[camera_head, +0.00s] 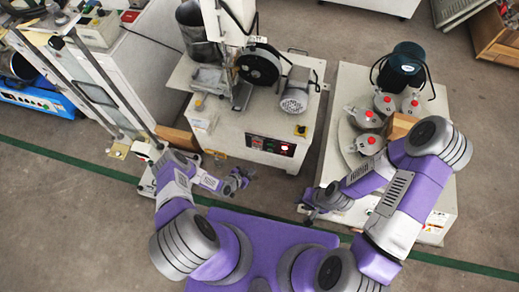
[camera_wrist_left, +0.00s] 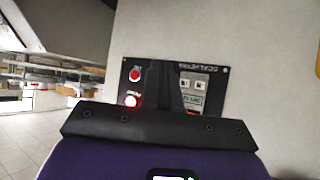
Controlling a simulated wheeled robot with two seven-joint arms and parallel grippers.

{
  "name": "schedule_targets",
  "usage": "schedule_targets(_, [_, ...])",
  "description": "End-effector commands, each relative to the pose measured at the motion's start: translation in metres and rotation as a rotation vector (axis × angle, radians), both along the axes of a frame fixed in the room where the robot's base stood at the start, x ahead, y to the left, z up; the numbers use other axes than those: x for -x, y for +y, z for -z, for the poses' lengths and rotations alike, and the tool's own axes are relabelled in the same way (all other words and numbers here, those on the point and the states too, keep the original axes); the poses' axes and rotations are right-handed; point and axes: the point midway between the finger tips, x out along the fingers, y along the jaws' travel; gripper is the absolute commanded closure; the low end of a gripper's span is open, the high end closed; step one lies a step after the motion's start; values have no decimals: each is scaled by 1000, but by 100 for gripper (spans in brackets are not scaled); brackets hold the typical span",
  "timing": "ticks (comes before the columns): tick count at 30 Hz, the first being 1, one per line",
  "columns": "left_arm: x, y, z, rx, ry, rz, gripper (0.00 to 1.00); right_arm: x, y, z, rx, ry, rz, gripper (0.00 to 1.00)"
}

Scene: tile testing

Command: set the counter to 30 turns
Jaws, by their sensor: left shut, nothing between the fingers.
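The black control panel (camera_head: 270,146) is on the front of the white machine in the middle of the head view. In the left wrist view the panel (camera_wrist_left: 215,78) fills the centre, with a counter (camera_wrist_left: 191,102) of light windows and a green strip on its right part. The counter digits are unreadable. My right gripper (camera_head: 310,205) is small, its opening unclear.
The white machine (camera_head: 262,105) carries a dark wheel (camera_head: 260,64) and a motor (camera_head: 295,92). Right of it a white base (camera_head: 345,90) bears a disc with red-topped parts (camera_head: 371,118). A framed stand (camera_head: 108,80) is at left. Grey floor lies between.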

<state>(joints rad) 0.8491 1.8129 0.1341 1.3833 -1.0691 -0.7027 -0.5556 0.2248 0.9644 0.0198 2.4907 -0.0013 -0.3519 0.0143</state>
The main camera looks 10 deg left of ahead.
Motion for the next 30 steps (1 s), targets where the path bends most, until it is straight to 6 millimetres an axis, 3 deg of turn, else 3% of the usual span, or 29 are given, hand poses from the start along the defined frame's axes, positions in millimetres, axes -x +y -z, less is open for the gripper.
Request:
schedule_targets(13, [-58, -2, 2, 0, -4, 0, 100, 0, 0, 24, 0, 0, 0, 64])
schedule_targets(18, [-75, -3, 0, -1, -2, 1, 100, 0, 0, 22, 0, 0, 0, 64])
schedule_targets(30, [-85, -3, 0, 0, 0, 0, 100, 0, 0, 21, 0, 0, 0, 64])
